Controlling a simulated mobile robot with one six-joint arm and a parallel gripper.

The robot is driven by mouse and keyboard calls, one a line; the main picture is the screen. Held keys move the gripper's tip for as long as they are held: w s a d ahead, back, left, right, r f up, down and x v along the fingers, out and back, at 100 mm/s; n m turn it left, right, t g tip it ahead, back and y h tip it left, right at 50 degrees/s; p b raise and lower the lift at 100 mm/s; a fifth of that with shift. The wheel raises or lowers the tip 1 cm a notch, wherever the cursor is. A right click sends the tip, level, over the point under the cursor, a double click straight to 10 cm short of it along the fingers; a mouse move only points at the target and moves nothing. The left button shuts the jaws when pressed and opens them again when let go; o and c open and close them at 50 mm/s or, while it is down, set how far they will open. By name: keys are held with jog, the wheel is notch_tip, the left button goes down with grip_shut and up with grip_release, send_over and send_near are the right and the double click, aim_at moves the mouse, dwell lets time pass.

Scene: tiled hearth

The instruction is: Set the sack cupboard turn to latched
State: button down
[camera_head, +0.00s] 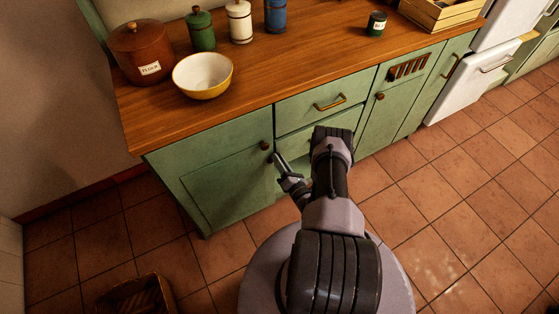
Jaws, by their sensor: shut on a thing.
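The green cupboard door (225,182) at the left end of the counter is closed flush, as far as I can see. A round brown knob (265,145) sits near its upper right corner. Just below the knob, a small dark piece that looks like the turn (270,158) shows at the door's right edge. My gripper (276,160) reaches it from the right and is shut on it. The jaws partly hide the turn, so its angle is too small to read. My arm hides part of the front to the right.
The wooden counter (300,62) carries a flour crock (138,55), a cream bowl (203,75), several canisters and a wooden crate (440,12). A basket (137,298) stands on the floor at lower left. Tiled floor (430,215) is clear at right.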

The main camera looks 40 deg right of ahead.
jog(key=shift+r+m, duration=0.2)
jog(key=shift+m, duration=4)
jog(key=shift+w, duration=0.1)
jog(key=c, duration=1.3)
grip_release()
jog(key=shift+f, duration=0.1)
